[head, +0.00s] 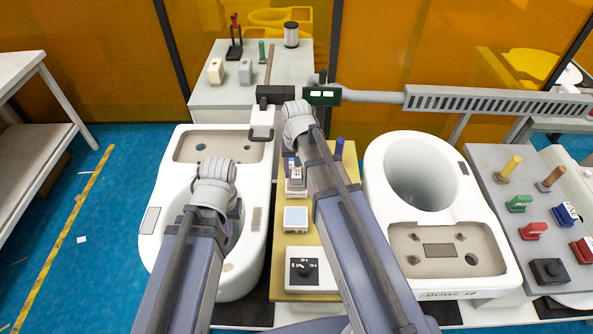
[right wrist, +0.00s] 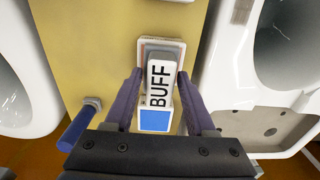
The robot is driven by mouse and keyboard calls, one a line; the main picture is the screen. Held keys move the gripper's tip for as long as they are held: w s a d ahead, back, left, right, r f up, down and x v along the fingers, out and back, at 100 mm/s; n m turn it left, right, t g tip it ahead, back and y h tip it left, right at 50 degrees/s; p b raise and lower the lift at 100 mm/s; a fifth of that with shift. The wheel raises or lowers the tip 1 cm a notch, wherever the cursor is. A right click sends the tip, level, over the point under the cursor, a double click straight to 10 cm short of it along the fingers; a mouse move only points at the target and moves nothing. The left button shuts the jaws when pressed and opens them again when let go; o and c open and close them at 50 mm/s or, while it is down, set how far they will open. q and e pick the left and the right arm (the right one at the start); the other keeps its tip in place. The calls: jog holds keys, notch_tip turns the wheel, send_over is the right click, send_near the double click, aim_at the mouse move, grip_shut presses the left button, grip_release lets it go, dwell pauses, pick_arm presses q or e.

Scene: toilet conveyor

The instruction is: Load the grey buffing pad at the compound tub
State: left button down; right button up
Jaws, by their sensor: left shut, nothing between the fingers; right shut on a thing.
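The buffing pad, a small block with a white face lettered BUFF and a blue part (right wrist: 159,90), is between the fingers of my right gripper (right wrist: 158,100) in the right wrist view. It also shows in the head view (head: 296,173), below my right wrist. A shallow square piece with a reddish, pale rim (right wrist: 161,46) lies beneath it. I cannot tell whether they touch. A light-blue square in a pale frame (head: 296,217), possibly the compound tub, lies nearer on the yellow board. My left gripper (head: 236,212) is shut and empty over the left toilet's bowl; its fingertips are partly hidden.
The yellow board (head: 265,310) runs between the left toilet (head: 257,215) and the right toilet (head: 433,215). A dial box (head: 302,268) stands at its near end, a blue post (head: 339,149) at its far end.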

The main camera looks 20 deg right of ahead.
pick_arm(q)
jog(key=shift+f+b, duration=0.5)
pick_arm(e)
jog(key=shift+f, duration=0.45)
dwell(1.1)
pick_arm(q)
jog(key=shift+r, duration=0.1)
pick_arm(e)
jog(key=shift+r, duration=0.1)
